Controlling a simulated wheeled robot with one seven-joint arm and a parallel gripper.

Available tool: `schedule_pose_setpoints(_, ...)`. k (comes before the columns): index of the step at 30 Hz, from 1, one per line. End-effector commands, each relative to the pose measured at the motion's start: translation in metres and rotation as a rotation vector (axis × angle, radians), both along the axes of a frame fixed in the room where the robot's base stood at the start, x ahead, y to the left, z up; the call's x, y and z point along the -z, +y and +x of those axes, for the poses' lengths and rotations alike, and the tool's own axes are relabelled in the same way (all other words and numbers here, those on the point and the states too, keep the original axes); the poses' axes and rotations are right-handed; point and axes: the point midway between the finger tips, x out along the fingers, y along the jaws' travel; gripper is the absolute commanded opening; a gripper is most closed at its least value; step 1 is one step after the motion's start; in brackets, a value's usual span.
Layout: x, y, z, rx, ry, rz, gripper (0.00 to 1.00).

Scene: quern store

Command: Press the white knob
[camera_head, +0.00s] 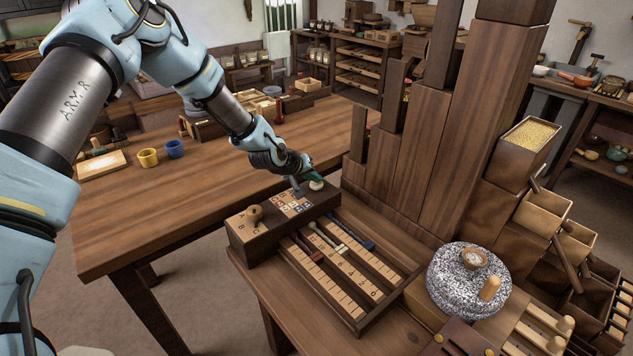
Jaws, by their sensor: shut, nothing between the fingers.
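The white knob (317,185) is a small round pale knob near the right end of a dark wooden control box (240,254). My gripper (305,187) is shut and empty. Its fingertips are just left of the knob, pointing down at the box top. I cannot tell whether they touch the knob. The gripper partly hides the area behind the knob.
Slotted scales with sliders (327,241) lie in front. Tall wooden columns (415,150) rise close on the right, and a speckled quern stone (452,290) sits front right. The table (190,205) is clear in its middle.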

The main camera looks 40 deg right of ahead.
Motion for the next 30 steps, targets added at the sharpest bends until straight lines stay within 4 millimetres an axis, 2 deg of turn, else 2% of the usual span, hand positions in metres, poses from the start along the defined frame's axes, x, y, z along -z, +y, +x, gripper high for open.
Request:
schedule_pose_setpoints(8,-0.016,0.001,0.000,0.001,0.001,0.002,0.00)
schedule_pose_setpoints(20,-0.019,0.000,0.000,0.000,0.000,0.000,0.00)
schedule_pose_setpoints(30,-0.047,0.000,0.000,0.000,-0.001,-0.001,0.00)
